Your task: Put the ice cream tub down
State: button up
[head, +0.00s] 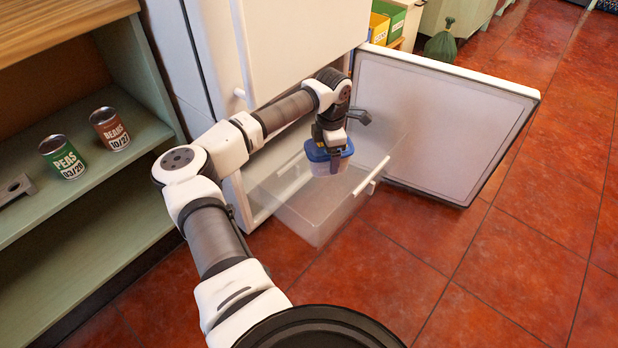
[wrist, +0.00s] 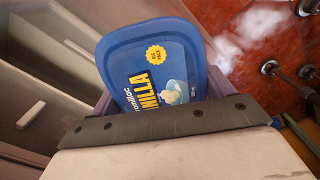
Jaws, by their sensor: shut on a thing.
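The ice cream tub (head: 330,160) has a blue lid and a pale, see-through body. My gripper (head: 330,140) is shut on it from above. The tub hangs over the clear freezer drawer (head: 312,226), which is pulled out of the fridge's lower compartment. I cannot tell whether the tub's base touches the drawer floor. In the wrist view the tub's blue lid (wrist: 150,60) fills the middle, with a vanilla label and a yellow badge. Its lower edge is hidden by my gripper.
The lower fridge door (head: 445,120) stands wide open to the right of the drawer. A shelf unit at left holds a peas can (head: 63,157) and a beans can (head: 110,129). Yellow and green boxes (head: 388,20) and a green bag (head: 440,45) are behind. The red tiled floor at right is clear.

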jog(key=n+b, duration=0.2)
jog(key=f+n+b, duration=0.1)
jog(key=n+b, duration=0.1)
jog(key=w+f+n+b, duration=0.1)
jog(key=n+b, duration=0.1)
jog(key=shift+w+d+f+b, duration=0.1)
jog(key=shift+b, duration=0.3)
jog(key=n+b, duration=0.2)
jog(key=n, duration=0.1)
jog(key=shift+d+b, duration=0.1)
jog(key=shift+b, duration=0.3)
jog(key=shift+w+n+b, duration=0.1)
jog(key=shift+n+b, duration=0.55)
jog(key=shift+n, duration=0.35)
notch_tip(320, 180, down, 19)
jog(key=b, duration=0.6)
jog(key=shift+f+b, duration=0.2)
jog(key=shift+b, duration=0.15)
jog(key=shift+f, duration=0.2)
jog(key=o, duration=1.1)
jog(key=shift+o, duration=0.2)
jog(key=shift+r, duration=0.1)
